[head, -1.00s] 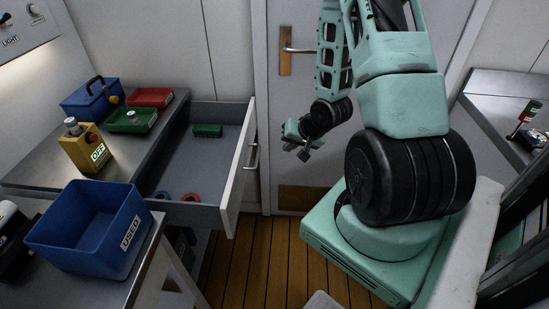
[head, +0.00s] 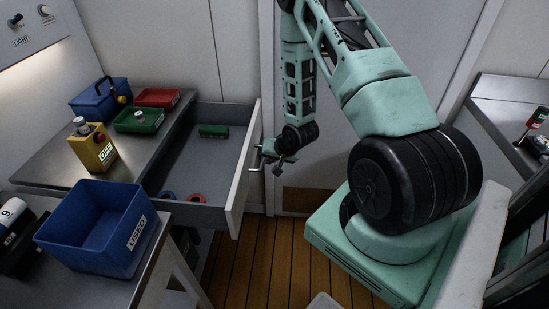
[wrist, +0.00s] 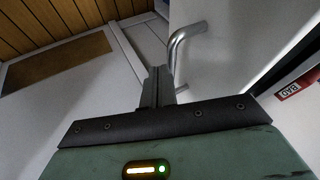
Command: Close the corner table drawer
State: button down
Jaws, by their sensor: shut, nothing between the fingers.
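The corner table drawer (head: 243,172) stands pulled out from the grey corner table (head: 60,160), with its white front facing right. Its metal bar handle (head: 256,160) is on that front. Inside the drawer lie a green block (head: 213,131), a blue ring (head: 168,196) and a red ring (head: 197,198). My gripper (head: 276,168) is just right of the drawer front, near the handle. In the wrist view, my shut, empty fingers (wrist: 158,85) point towards the drawer handle (wrist: 181,45), which appears just beyond them. I cannot tell whether they touch it.
A blue bin marked USED (head: 95,245) stands on the near table. A yellow box marked OFF (head: 92,150), a blue toolbox (head: 98,98), a red tray (head: 157,97) and a green tray (head: 138,120) sit on the corner table. Wooden floor (head: 265,260) is free below.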

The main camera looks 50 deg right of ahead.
jog(key=b, duration=0.5)
send_over(195, 170)
jog(key=shift+d, duration=0.1)
jog(key=shift+w+a+r, duration=0.1)
jog(key=shift+w+a, duration=0.15)
jog(key=shift+w, duration=0.1)
